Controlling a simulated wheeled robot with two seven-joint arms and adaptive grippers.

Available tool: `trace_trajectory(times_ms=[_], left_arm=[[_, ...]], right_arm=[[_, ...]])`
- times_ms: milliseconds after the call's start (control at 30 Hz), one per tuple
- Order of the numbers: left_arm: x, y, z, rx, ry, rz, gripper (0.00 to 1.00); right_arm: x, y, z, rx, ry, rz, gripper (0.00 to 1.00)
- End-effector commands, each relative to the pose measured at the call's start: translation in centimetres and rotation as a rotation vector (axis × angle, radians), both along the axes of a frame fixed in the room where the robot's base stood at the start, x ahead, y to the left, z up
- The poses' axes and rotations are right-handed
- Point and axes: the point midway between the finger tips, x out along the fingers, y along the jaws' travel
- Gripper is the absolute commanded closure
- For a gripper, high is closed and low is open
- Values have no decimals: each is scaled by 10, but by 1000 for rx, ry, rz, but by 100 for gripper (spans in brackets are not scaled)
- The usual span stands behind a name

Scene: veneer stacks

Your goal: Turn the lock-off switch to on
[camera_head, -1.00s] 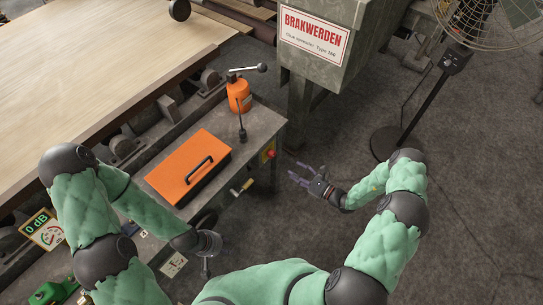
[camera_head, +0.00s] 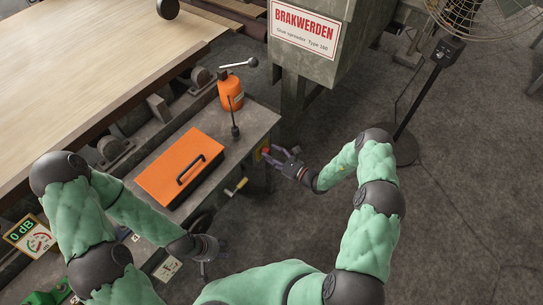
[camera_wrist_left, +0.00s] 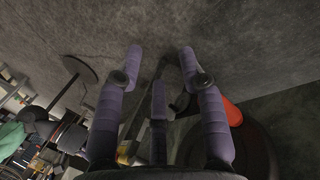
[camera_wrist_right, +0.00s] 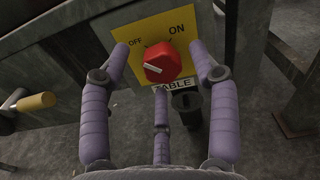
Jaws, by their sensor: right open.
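The lock-off switch is a red round knob (camera_wrist_right: 165,57) on a yellow plate (camera_wrist_right: 128,32) marked OFF at upper left and ON at upper right, with a TABLE label below. The knob's white mark lies on its left side, on the OFF side. My right gripper (camera_wrist_right: 158,47) is open in the right wrist view, its two upper fingers on either side of the knob and the third below it. I cannot tell whether they touch it. In the head view my right gripper (camera_head: 279,153) is at the cabinet's end face. My left gripper (camera_wrist_left: 161,50) is open and empty over the floor.
An orange lidded box (camera_head: 165,172) and an orange can (camera_head: 230,94) stand on the grey cabinet top (camera_head: 256,122). A yellow handle (camera_wrist_right: 36,102) sticks out left of the switch.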

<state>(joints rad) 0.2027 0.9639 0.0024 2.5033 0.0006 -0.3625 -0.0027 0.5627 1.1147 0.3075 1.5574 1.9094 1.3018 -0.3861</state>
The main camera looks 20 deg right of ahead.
Motion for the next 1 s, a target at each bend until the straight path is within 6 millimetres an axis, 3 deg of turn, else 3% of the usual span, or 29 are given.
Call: trace_trajectory(times_ms=[200, 400, 767, 1000], left_arm=[[0, 0, 0, 0, 0, 0, 60], [0, 0, 0, 0, 0, 0, 60], [0, 0, 1, 0, 0, 0, 60], [0, 0, 4, 0, 0, 0, 60]], right_arm=[[0, 0, 0, 0, 0, 0, 39], [0, 0, 0, 0, 0, 0, 93], [1, -1, 2, 25, 15, 0, 93], [2, -1, 3, 127, 93, 0, 94]])
